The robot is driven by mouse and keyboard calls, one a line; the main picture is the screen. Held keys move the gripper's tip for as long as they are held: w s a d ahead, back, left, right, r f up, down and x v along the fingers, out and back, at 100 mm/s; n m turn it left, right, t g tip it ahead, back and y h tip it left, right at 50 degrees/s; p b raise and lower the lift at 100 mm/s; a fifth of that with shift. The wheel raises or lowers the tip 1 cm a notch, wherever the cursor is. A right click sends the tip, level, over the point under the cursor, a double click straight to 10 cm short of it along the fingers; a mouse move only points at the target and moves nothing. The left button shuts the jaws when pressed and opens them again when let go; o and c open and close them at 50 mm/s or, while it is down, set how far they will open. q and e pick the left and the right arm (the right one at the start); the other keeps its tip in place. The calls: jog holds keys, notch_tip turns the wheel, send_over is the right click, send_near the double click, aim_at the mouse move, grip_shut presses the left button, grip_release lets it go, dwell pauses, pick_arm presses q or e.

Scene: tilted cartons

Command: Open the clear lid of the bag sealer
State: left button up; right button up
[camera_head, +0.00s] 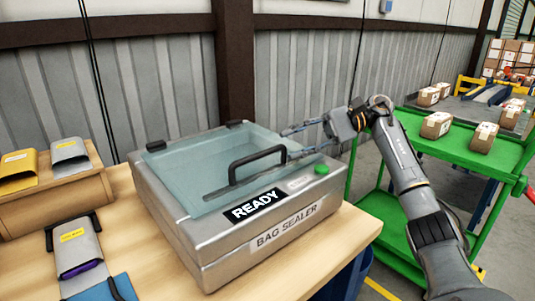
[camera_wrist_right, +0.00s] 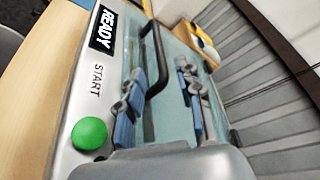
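The grey bag sealer (camera_head: 235,243) stands on the wooden table. Its clear bluish lid (camera_head: 195,165) lies shut over the top, with hinges at the back edge. A black arched handle (camera_head: 256,160) rises from the lid; it also shows in the right wrist view (camera_wrist_right: 156,42). My right gripper (camera_head: 287,145) is above the right part of the lid, its fingers pointing left toward the handle. In the wrist view its two fingers (camera_wrist_right: 160,68) are apart and empty, with the handle just beyond their tips. I cannot tell whether they touch it. My left gripper is out of view.
A green button (camera_head: 321,169) sits on the sealer's front right; a READY display (camera_head: 255,206) is beside it. A grey pouch (camera_head: 75,250) lies left of the sealer, near a wooden stand (camera_head: 50,199) with pouches. A green cart (camera_head: 400,205) with cartons stands at right.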

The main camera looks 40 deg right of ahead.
aim_at(276, 149)
jog(key=x, duration=0.6)
jog(key=shift+w+a, duration=0.1)
jog(key=shift+a, duration=0.25)
grip_shut()
